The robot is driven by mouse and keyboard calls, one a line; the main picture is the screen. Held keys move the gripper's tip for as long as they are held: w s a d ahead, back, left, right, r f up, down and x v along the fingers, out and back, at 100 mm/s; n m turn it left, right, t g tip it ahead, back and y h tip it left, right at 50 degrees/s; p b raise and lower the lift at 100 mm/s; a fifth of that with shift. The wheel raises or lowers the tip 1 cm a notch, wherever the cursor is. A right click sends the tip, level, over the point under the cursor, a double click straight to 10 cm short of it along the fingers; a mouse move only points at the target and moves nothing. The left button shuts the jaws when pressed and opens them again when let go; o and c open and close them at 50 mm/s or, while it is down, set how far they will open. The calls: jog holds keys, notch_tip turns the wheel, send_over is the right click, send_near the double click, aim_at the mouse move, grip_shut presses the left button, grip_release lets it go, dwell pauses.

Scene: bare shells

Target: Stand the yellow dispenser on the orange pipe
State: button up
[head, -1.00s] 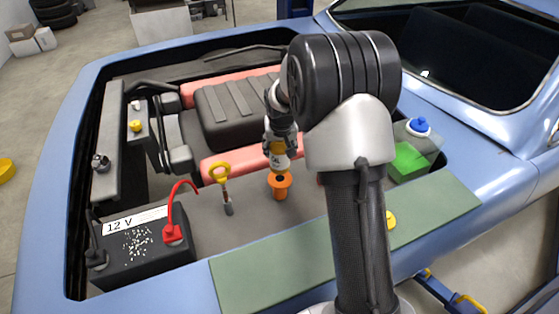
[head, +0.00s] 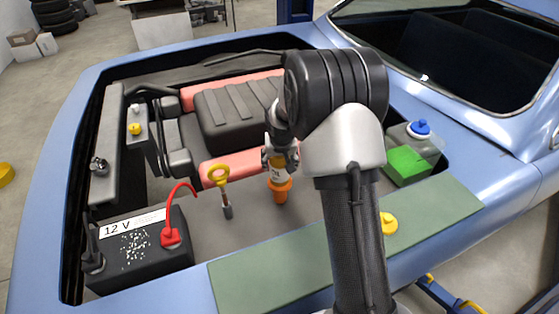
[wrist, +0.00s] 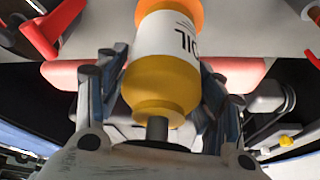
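The yellow dispenser (head: 279,174), with a white label, is upright below my gripper. In the wrist view the dispenser (wrist: 165,85) shows its label, its yellow shoulder and a dark neck towards the palm. My gripper (head: 280,157) has its fingers on both sides of the dispenser and appears shut on it. The orange pipe (head: 282,194) rises from the engine bay directly under the dispenser. The dispenser's lower end meets the pipe's top in the head view; whether its weight rests there I cannot tell.
A yellow-handled dipstick (head: 219,176) stands left of the pipe. The black battery (head: 135,250) with a red lead is at front left. A green mat (head: 270,268) lies along the near edge with a yellow cap (head: 389,222). A reservoir with a blue cap (head: 419,128) is at right.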

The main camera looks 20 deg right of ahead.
jog(key=shift+o, duration=1)
jog(key=shift+r, duration=0.2)
jog(key=s+a+f+p+v, duration=0.1)
jog(key=p+v, duration=0.1)
jog(key=v, duration=0.8)
jog(key=s+a+p+v, duration=0.1)
jog(key=s+v, duration=0.1)
jog(key=v, duration=0.9)
jog(key=s+a+r+n, duration=0.1)
jog(key=s+a, duration=0.1)
jog(key=s, duration=0.7)
jog(key=s+a+r+n+y, duration=0.1)
jog(key=s+a+r, duration=0.1)
jog(key=s, duration=0.7)
jog(key=s+a+r+n, duration=0.1)
jog(key=s+a, duration=0.3)
jog(key=s, duration=0.5)
jog(key=shift+r+n, duration=0.3)
jog(key=shift+r, duration=0.25)
